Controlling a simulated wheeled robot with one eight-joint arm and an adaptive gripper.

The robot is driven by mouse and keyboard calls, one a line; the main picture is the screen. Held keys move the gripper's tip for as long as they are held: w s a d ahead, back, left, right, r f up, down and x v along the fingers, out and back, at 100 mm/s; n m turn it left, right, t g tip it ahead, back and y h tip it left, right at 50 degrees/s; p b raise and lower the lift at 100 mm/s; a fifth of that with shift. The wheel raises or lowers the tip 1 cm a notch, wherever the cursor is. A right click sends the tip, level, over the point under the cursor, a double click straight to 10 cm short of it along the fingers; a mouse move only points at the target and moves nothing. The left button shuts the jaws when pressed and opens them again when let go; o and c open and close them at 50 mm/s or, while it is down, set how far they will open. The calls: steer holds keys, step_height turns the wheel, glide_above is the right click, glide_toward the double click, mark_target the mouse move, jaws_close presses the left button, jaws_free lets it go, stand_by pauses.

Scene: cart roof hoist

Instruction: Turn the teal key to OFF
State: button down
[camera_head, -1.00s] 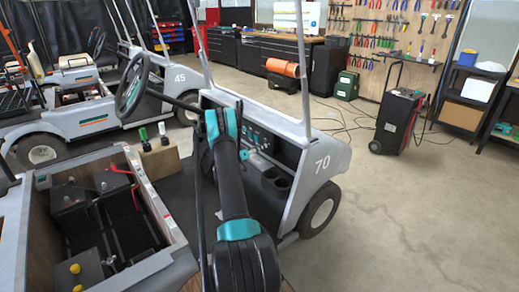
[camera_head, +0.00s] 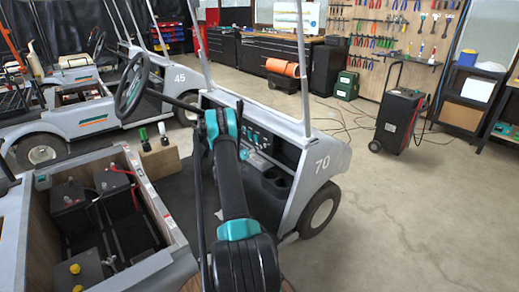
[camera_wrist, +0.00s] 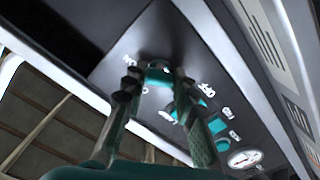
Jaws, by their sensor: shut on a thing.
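The teal key (camera_wrist: 157,73) sits in the dark dash panel (camera_wrist: 120,70), between my fingertips in the wrist view. My gripper (camera_wrist: 154,84) is shut on the key, with one finger on each side. White lettering shows on the panel around the key, partly hidden by the fingers and too skewed to read surely, so the key's exact setting cannot be told. In the head view my arm reaches to the dash (camera_head: 262,147) of the cart marked 70 and hides the key.
Other teal controls (camera_wrist: 218,126) and a round white gauge (camera_wrist: 243,157) lie right of the key. The steering wheel (camera_head: 132,86) is left of my arm. An open battery bay (camera_head: 172,212) is at lower left. Open floor (camera_head: 420,220) lies to the right.

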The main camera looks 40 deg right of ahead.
steer(key=n, duration=1.1)
steer(key=shift+n, duration=0.3)
stand_by(0.5)
steer(key=c, duration=1.2)
jaws_free()
steer(key=shift+a, duration=0.1)
steer(key=a, duration=1.1)
steer(key=shift+s+a, duration=0.4)
steer(key=shift+s, duration=0.05)
